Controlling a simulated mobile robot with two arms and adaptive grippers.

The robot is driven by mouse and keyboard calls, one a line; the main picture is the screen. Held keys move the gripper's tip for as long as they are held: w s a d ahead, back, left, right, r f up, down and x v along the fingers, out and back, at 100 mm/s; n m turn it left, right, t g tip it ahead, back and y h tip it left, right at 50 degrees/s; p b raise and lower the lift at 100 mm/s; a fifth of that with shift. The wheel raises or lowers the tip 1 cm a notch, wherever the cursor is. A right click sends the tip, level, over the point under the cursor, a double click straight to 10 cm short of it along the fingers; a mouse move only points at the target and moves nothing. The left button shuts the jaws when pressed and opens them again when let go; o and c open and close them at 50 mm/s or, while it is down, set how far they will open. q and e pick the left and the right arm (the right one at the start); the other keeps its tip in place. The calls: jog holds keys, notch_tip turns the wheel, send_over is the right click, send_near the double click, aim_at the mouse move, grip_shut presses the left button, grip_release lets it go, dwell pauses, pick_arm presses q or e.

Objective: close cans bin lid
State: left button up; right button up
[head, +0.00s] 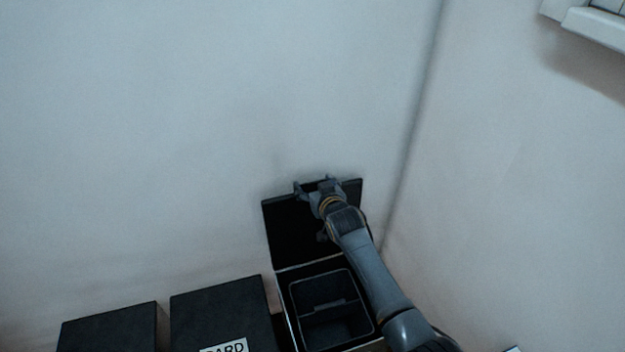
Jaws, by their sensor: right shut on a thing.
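The cans bin (286,322) is a dark box by the wall, the one at the right of the row; no cans label shows on it. Its black lid (289,234) stands raised at the back, near the wall, so the bin is open and a dark inner container shows inside. My right gripper (318,186) is at the lid's upper edge and shut on it. My right arm reaches up across the right side of the bin and hides part of the lid and the rim. My left gripper is not in view.
Two dark bins with closed lids stand to the left, a nearer one (218,303) with a partly visible label ending in "ARD" (226,347) and another (112,329) at far left. The wall is close behind, and a wall corner lies to the right.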

jog(key=s+d+t, duration=0.1)
jog(key=s, duration=0.3)
jog(key=s+d+f+t, duration=0.1)
jog(key=s+d, duration=0.1)
jog(key=s, duration=0.1)
jog(key=s+d+t+y+p, duration=0.1)
jog(key=s, duration=0.3)
jog(key=shift+s+d+f, duration=0.35)
jog(key=shift+d, duration=0.05)
jog(key=s, duration=0.1)
jog(key=s+d+f, duration=0.1)
jog(key=s, duration=0.1)
jog(key=s+d+f, duration=0.1)
jog(key=shift+s+p, duration=0.25)
jog(key=shift+p, duration=0.15)
jog(key=shift+s+d+f, duration=0.15)
jog(key=shift+s+f, duration=0.3)
jog(key=shift+s, duration=0.1)
